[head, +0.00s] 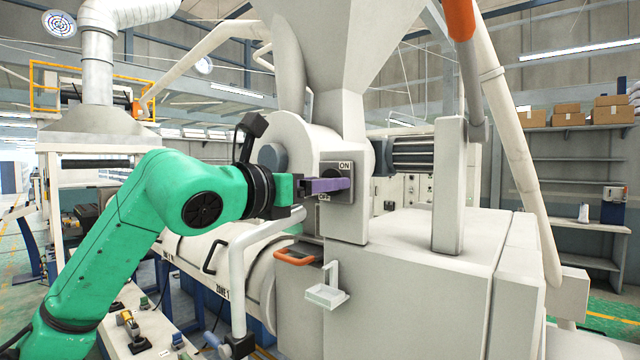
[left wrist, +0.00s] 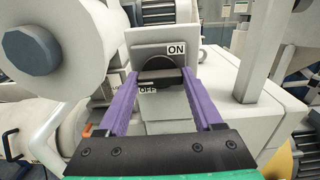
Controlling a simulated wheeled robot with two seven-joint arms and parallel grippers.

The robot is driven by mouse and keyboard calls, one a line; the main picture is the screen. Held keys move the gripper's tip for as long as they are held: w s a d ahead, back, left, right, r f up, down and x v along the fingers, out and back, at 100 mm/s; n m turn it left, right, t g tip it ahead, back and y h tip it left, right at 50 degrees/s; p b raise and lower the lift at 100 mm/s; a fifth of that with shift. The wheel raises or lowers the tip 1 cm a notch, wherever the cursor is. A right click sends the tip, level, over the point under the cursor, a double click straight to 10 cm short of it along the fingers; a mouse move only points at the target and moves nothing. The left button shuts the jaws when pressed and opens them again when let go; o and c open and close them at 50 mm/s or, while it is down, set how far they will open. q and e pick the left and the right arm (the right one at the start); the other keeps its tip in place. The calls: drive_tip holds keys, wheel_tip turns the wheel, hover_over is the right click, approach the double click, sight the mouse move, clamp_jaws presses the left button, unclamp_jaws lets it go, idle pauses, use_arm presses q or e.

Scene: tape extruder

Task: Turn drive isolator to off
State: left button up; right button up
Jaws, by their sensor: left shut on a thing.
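The drive isolator (head: 344,170) is a grey plate on the machine's upright housing, with an ON label at its top. In the left wrist view the isolator (left wrist: 180,50) shows ON at upper right, OFF at lower left, and a dark round knob with a dark handle bar (left wrist: 160,77) lying across it. My left gripper (head: 345,184), with purple fingers, reaches it from the left. In the left wrist view its fingers (left wrist: 160,76) stand on either side of the handle bar, shut on it. My right gripper is not in view.
A large white hopper (head: 330,40) rises above the isolator. An orange handle (head: 295,258) and a small white tray (head: 326,295) are below it. A white curved pipe (head: 238,270) stands below my left forearm. A motor (head: 410,155) sits to the right.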

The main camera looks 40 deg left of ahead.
use_arm(q)
drive_tip(key=o, duration=1.4)
drive_tip(key=shift+c, duration=0.2)
drive_tip(key=s+b, duration=0.7)
drive_tip(key=s, duration=0.7)
drive_tip(key=shift+s+d, duration=0.15)
drive_tip(key=shift+s, duration=0.05)
